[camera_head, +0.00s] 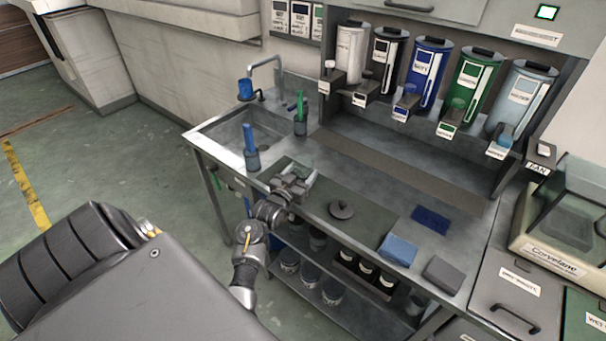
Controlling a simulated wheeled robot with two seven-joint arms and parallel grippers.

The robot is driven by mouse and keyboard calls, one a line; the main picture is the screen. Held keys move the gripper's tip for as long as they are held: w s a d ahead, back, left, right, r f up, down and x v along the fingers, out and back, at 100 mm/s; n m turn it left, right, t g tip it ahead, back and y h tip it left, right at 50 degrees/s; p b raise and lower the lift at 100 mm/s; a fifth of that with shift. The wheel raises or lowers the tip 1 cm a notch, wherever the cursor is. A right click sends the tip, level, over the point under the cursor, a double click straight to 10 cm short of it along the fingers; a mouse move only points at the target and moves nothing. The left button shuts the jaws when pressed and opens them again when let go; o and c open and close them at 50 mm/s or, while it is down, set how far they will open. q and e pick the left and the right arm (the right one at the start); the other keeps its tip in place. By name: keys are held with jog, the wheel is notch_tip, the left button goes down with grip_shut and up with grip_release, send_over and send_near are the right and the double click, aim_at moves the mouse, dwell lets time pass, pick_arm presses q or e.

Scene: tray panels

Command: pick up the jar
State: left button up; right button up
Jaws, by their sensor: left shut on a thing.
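My left gripper (298,180) is over the counter, at the left end of the dark mat and just right of the sink. It is shut on a small greyish thing, taken to be the jar, which the fingers mostly hide. I cannot tell whether it touches the mat. A round dark lid with a knob (342,209) lies on the mat to the right of the gripper. Several jars with dark lids stand on the shelf below the counter, one of them here (332,291). My right gripper is not in view.
Left of the gripper are a sink (236,135), a cup with a blue handle (252,160) and one with green (300,125). Blue cloth (398,249), a dark blue pad (431,219) and a grey block (443,274) lie right. Dispensers (428,75) line the back.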

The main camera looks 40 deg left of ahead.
pick_arm(q)
notch_tip(320, 180, up, 10)
jog(key=b, duration=0.1)
dwell(0.5)
jog(key=s+d+r+h, duration=0.1)
jog(key=s+d, duration=0.2)
jog(key=d, duration=0.4)
jog(key=s+d+r+m+h, duration=0.1)
jog(key=s+d, duration=0.3)
jog(key=d, duration=0.4)
jog(key=s+d+r+m+h, duration=0.1)
jog(key=s+d+r, duration=0.2)
jog(key=d, duration=0.5)
jog(key=shift+s+h, duration=0.4)
jog(key=shift+s, duration=0.05)
jog(key=shift+d+r, duration=0.1)
